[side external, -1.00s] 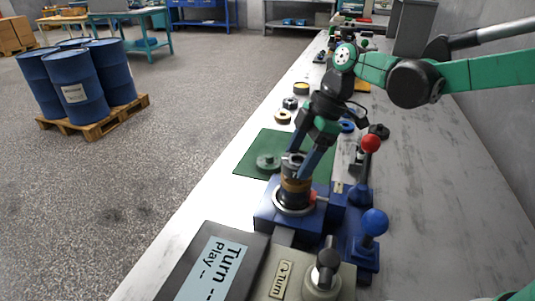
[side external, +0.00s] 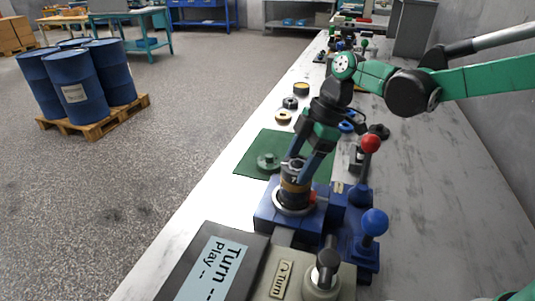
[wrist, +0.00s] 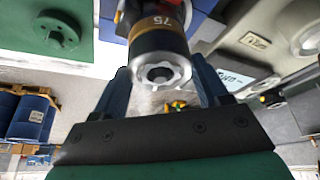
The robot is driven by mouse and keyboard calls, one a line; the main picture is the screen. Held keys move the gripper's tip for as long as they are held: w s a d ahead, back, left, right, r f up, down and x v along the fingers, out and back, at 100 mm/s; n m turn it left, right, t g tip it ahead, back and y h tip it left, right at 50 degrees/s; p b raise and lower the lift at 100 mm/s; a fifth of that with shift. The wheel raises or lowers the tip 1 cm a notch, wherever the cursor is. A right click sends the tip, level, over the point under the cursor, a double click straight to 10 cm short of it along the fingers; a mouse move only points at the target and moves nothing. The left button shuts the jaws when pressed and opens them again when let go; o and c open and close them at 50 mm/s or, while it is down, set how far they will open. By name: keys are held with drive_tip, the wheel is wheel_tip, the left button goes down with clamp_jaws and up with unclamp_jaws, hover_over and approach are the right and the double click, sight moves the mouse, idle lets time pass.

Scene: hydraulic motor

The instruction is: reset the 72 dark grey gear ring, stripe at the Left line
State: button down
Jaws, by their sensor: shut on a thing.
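The dark grey gear ring (side external: 293,171) sits at the top of an upright stack on the blue fixture, above a brass-coloured band (side external: 294,187). My gripper (side external: 304,168) reaches down from above, with its blue fingers on either side of the ring, shut on it. In the wrist view the dark ring (wrist: 163,47) lies between my fingertips, with a light grey lobed opening in its end face. The brass band (wrist: 158,22) beyond it reads 75. The ring's own number, its stripe and the Left line cannot be made out.
The blue fixture (side external: 263,216) has a blue-knobbed lever (side external: 374,222) and a red-knobbed lever (side external: 370,144) to its right. A green flanged part (side external: 268,161) lies on the green mat (side external: 252,166). A Turn display (side external: 213,262) stands in front. Several loose rings lie farther back.

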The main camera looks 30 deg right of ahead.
unclamp_jaws()
idle(0.3)
drive_tip(key=shift+r, duration=3.5)
drive_tip(key=shift+s+d+m, duration=0.3)
drive_tip(key=shift+m, duration=0.1)
drive_tip(key=s+d+f+m+t+h, duration=0.4)
drive_tip(key=s+d+m, duration=0.5)
drive_tip(key=m, duration=0.5)
drive_tip(key=shift+s+f+m+t, duration=0.2)
drive_tip(key=shift+m+t, duration=0.2)
drive_tip(key=shift+t, duration=0.7)
